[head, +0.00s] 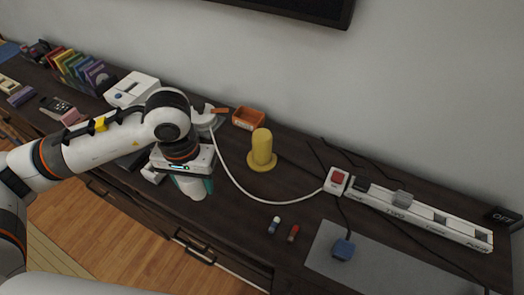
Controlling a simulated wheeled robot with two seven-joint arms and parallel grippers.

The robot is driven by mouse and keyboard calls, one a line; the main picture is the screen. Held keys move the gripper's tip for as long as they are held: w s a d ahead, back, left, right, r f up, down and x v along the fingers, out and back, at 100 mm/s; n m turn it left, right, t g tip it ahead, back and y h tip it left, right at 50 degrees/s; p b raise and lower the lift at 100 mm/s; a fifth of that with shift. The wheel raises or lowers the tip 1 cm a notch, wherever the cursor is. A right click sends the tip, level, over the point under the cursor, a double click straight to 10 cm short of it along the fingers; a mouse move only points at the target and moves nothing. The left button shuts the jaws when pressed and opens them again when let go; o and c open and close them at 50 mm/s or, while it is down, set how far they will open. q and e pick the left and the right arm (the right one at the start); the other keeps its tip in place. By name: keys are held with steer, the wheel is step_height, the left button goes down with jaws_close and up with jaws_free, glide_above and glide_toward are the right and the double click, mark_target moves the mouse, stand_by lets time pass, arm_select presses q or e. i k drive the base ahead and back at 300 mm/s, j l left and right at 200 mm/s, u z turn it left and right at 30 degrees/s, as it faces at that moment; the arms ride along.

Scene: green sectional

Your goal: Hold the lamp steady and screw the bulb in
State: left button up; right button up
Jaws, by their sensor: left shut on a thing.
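My left gripper (192,183) is above the dark wooden cabinet top, near its front edge. It is shut on a white rounded thing (190,190), with teal showing beside it. I cannot tell surely whether this is the bulb or part of the lamp. Behind the gripper is a white round object (206,121), perhaps the lamp's base, partly hidden by my arm. A white cord runs from near it to a white box with a red switch (337,180). No socket is clearly visible. My right gripper is out of view.
A yellow cylinder on a round foot (262,150) and an orange tray (249,118) stand right of my gripper. Boxes and books (82,70) crowd the left.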

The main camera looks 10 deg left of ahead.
mark_target(261, 159)
steer(key=j+z, duration=0.25)
steer(key=j, duration=0.2)
steer(key=k+j+z, duration=0.1)
steer(key=j+z, duration=0.15)
steer(key=j, duration=0.2)
steer(key=k+j+z, duration=0.1)
steer(key=j+z, duration=0.15)
steer(key=j, duration=0.15)
steer(key=k+j+z, duration=0.25)
steer(key=j, duration=0.15)
steer(key=i+j, duration=0.05)
steer(key=i, duration=0.05)
